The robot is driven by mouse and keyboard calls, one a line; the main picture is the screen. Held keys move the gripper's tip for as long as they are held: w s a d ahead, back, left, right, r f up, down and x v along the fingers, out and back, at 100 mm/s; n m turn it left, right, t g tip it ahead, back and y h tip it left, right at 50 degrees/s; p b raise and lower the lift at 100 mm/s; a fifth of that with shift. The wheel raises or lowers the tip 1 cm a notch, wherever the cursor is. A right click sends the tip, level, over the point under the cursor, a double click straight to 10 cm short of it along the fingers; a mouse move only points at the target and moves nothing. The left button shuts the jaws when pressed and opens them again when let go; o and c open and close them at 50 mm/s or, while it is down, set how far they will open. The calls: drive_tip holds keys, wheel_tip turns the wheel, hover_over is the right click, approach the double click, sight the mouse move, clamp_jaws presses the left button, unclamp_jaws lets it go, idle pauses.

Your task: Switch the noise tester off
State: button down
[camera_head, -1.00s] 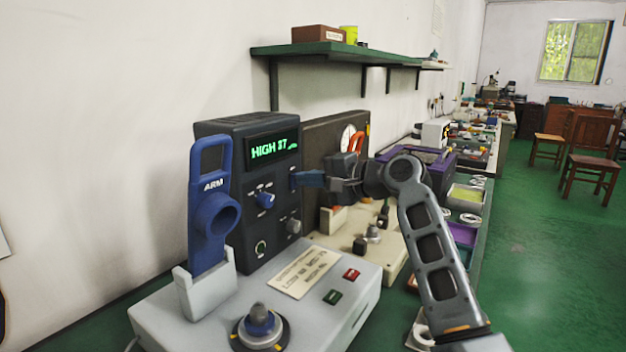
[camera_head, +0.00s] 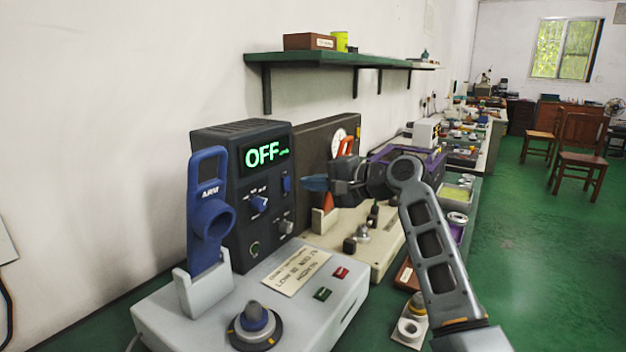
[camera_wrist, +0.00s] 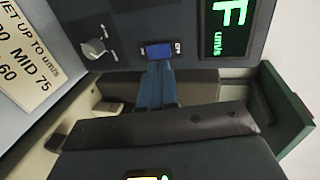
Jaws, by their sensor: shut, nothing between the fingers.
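The noise tester (camera_head: 225,137) is a dark upright box with a lit green display (camera_head: 264,154) that reads OFF. A blue rocker switch (camera_head: 287,183) sits on its front panel at the right, below the display; the switch also shows in the wrist view (camera_wrist: 158,50). My gripper (camera_head: 304,183) has blue fingertips and is shut and empty. It points at the switch from the right, with a small gap between them in the head view. In the wrist view the fingertips (camera_wrist: 157,64) are just below the switch; I cannot tell whether they touch.
A grey base unit (camera_head: 190,312) with a blue ARM handle (camera_head: 208,210), a knob, and red and green buttons stands in front of the tester. A beige-based device (camera_head: 375,245) stands behind my gripper. A green shelf (camera_head: 330,60) hangs above.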

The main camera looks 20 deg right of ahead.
drive_tip(key=r+v, duration=0.1)
drive_tip(key=v, duration=0.9)
drive_tip(key=shift+r+b, duration=0.4)
drive_tip(key=shift+b, duration=0.05)
